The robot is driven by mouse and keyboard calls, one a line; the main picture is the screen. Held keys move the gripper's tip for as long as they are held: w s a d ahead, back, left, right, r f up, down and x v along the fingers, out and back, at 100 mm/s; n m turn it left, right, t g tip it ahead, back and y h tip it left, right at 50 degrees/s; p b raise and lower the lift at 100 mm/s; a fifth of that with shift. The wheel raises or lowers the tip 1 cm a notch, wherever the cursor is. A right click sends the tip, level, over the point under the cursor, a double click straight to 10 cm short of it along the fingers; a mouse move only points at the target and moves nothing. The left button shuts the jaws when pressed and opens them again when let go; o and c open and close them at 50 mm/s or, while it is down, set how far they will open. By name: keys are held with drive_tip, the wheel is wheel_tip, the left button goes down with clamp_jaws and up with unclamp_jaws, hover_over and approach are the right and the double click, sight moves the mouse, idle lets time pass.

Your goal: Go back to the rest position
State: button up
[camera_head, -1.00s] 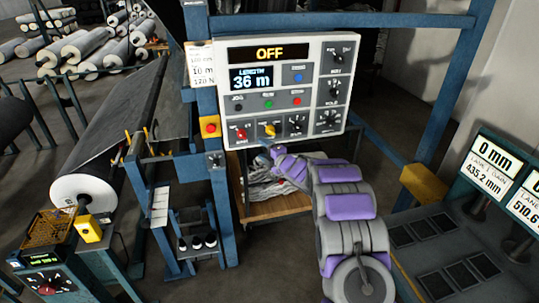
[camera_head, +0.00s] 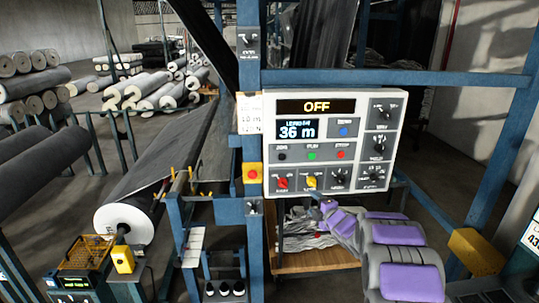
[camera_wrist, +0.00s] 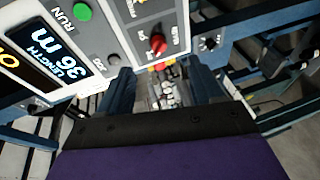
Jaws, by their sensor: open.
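My gripper (camera_head: 316,196) is in front of the lower edge of the white control panel (camera_head: 398,112), just below the yellow knob (camera_head: 312,182). In the wrist view its two dark fingers stand wide apart (camera_wrist: 164,84), open, with nothing held between them. The red knob (camera_wrist: 157,45) shows beyond the fingers on the panel, which looks tilted there. The panel display (camera_head: 316,106) reads OFF, and the length display (camera_head: 297,129) reads 36 m. My purple and grey arm reaches in from the lower right.
A blue frame post (camera_head: 250,110) stands left of the panel and a blue beam (camera_head: 440,78) crosses behind it. A large grey roll (camera_head: 125,222) lies at the left. A wooden cart (camera_head: 310,262) stands under the panel. A yellow block (camera_head: 476,252) is at right.

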drive_tip(key=s+d+r+m+g+h+b, duration=0.1)
drive_tip(key=s+r+m+g+h, duration=0.2)
drive_tip(key=s+m, duration=0.5)
drive_tip(key=s+d+m+g+h+b, duration=0.2)
drive_tip(key=s+m+g+h, duration=0.2)
drive_tip(key=s, duration=0.9)
drive_tip(key=s+a+f+m+g+y, duration=0.1)
drive_tip(key=s+a+m+g, duration=0.1)
drive_tip(key=s, duration=1.2)
drive_tip(key=s+a+f+m+g+b, duration=0.1)
drive_tip(key=s+a+m+g, duration=0.2)
drive_tip(key=s, duration=1)
drive_tip(key=s+a+f+m+g+y+b, duration=0.1)
drive_tip(key=s+a+g, duration=0.4)
drive_tip(key=s, duration=0.9)
drive_tip(key=shift+s+a+f+m+y, duration=0.35)
drive_tip(key=shift+a+f+m, duration=0.1)
drive_tip(key=shift+a+m, duration=0.65)
